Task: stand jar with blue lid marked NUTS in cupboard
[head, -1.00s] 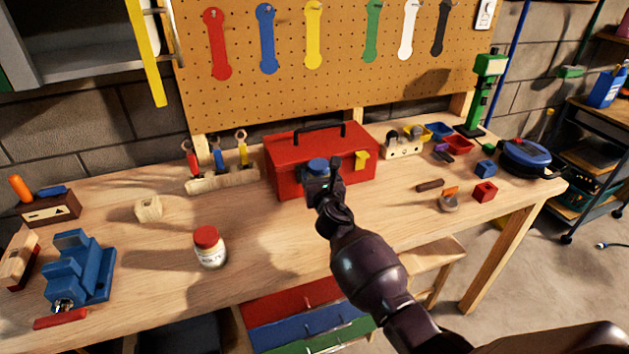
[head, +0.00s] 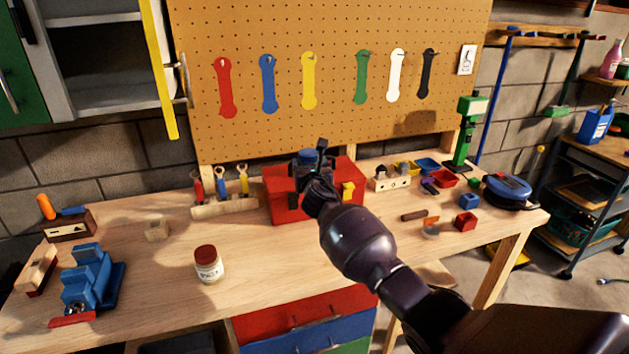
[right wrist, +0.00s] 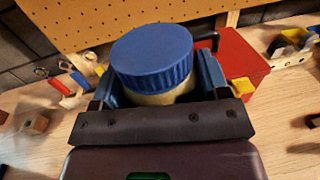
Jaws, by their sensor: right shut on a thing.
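My right gripper (head: 314,172) is shut on the jar with the blue lid (head: 307,156), held up in front of the red toolbox. In the right wrist view the blue lid (right wrist: 152,52) sits upright between the fingers, with a pale strip of jar below it. The rest of the jar and any label are hidden. The cupboard (head: 95,55) is at the upper left on the wall, its shelves showing empty in the visible part. A yellow-edged door (head: 160,70) stands open at its right side. My left gripper is not in view.
A red-lidded jar (head: 208,264) stands on the workbench (head: 150,285) at front left. The red toolbox (head: 286,207) is behind my right gripper. A tool rack (head: 224,208), wooden block (head: 157,230) and blue vise (head: 92,280) are further left. Hanging wrenches line the pegboard (head: 330,30).

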